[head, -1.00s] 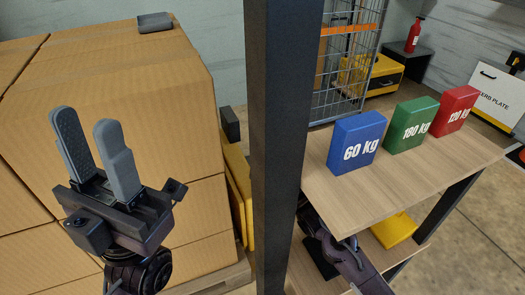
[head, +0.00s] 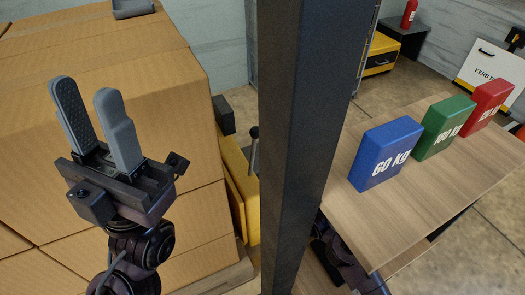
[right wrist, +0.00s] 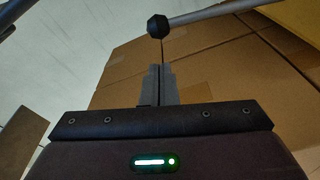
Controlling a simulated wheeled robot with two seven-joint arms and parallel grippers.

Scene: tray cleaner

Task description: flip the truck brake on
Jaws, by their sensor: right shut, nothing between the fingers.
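A lever with a dark knob (head: 254,133) stands beside the yellow truck body (head: 237,185), just left of the dark post in the head view. In the right wrist view a black knob (right wrist: 158,26) on a grey rod (right wrist: 215,15) lies just beyond my right fingertips; it looks like the same kind of lever, but I cannot tell whether they touch. My right gripper (right wrist: 159,68) is shut and empty; in the head view it is hidden. My left gripper (head: 84,84) is open and empty in front of the cartons.
Stacked cartons (head: 110,90) fill the left side. A dark post (head: 310,130) blocks the middle. A wooden table (head: 425,190) at right holds a blue 60 kg block (head: 386,155), a green block (head: 444,127) and a red block (head: 487,107). My right arm passes beneath the table edge.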

